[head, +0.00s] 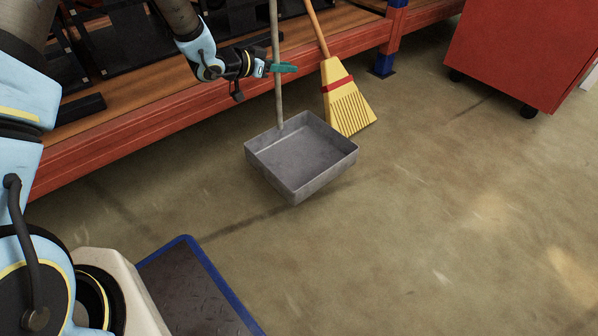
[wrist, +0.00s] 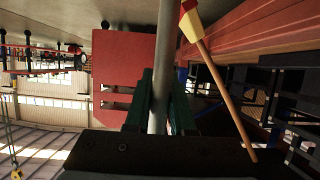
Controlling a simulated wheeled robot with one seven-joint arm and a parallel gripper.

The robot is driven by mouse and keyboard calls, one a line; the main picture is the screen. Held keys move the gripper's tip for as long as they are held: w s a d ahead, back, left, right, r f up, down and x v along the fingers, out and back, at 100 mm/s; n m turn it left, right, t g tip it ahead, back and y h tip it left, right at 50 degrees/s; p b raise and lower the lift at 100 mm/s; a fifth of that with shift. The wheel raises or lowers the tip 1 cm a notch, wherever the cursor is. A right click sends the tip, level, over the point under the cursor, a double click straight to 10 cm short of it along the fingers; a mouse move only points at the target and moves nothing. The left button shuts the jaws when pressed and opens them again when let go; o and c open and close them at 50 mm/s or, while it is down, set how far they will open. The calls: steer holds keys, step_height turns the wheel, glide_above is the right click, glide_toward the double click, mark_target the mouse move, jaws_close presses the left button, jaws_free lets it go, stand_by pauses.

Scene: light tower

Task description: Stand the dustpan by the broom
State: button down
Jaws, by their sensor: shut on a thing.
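The dustpan (head: 303,158) is a grey metal pan with a long upright handle. It is upright in the head view, just left of and in front of the broom; I cannot tell whether its pan touches the floor. The broom (head: 345,100) has yellow bristles, a red band and a wooden handle, and leans on the orange rack beam. My gripper (head: 284,68) has green fingers shut around the dustpan's handle. In the wrist view the grey handle (wrist: 166,60) runs between the fingers (wrist: 158,100), with the broom (wrist: 191,22) beside it.
The orange rack beam (head: 150,135) runs behind the dustpan, with a blue post (head: 388,40) near the broom. A red wheeled cabinet (head: 525,50) stands at the upper right. A dark blue-edged platform (head: 195,290) is at the lower left. The floor on the right is clear.

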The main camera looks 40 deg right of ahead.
step_height(320, 180, down, 10)
steer(key=b, duration=0.5)
steer(key=shift+s+d, duration=0.1)
steer(key=c, duration=0.8)
jaws_free()
steer(key=shift+o, duration=0.2)
steer(key=p+v, duration=0.4)
steer(key=v, duration=0.8)
steer(key=shift+p, duration=0.4)
